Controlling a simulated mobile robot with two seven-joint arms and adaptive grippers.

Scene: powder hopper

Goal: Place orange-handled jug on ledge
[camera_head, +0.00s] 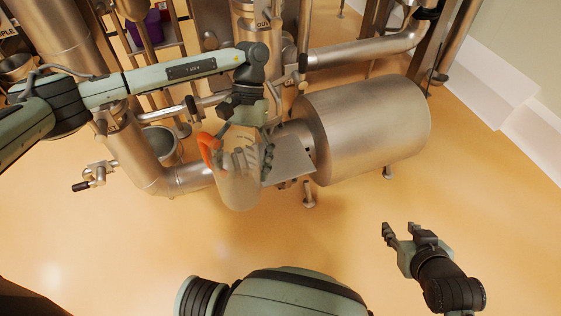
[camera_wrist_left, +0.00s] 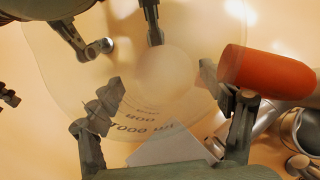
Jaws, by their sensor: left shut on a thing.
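The clear jug (camera_head: 238,183) with an orange handle (camera_head: 209,151) hangs from my left gripper (camera_head: 245,128), just left of the flat metal ledge (camera_head: 290,160). My left gripper is shut on the jug; its exact contact points are hard to see. In the left wrist view the orange handle (camera_wrist_left: 268,76) is at the right, and the see-through jug body (camera_wrist_left: 130,75) with volume marks fills the middle. A pale flat corner (camera_wrist_left: 172,146), probably the ledge, shows below it. My right gripper (camera_head: 399,230) is open and empty, over the floor at the lower right.
A large metal cylinder (camera_head: 370,130) stands right of the ledge. A thick pipe (camera_head: 150,165) runs on the left, with a valve (camera_head: 95,175) beside it. Pipework and a vertical vessel stand behind. The orange floor in front is clear.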

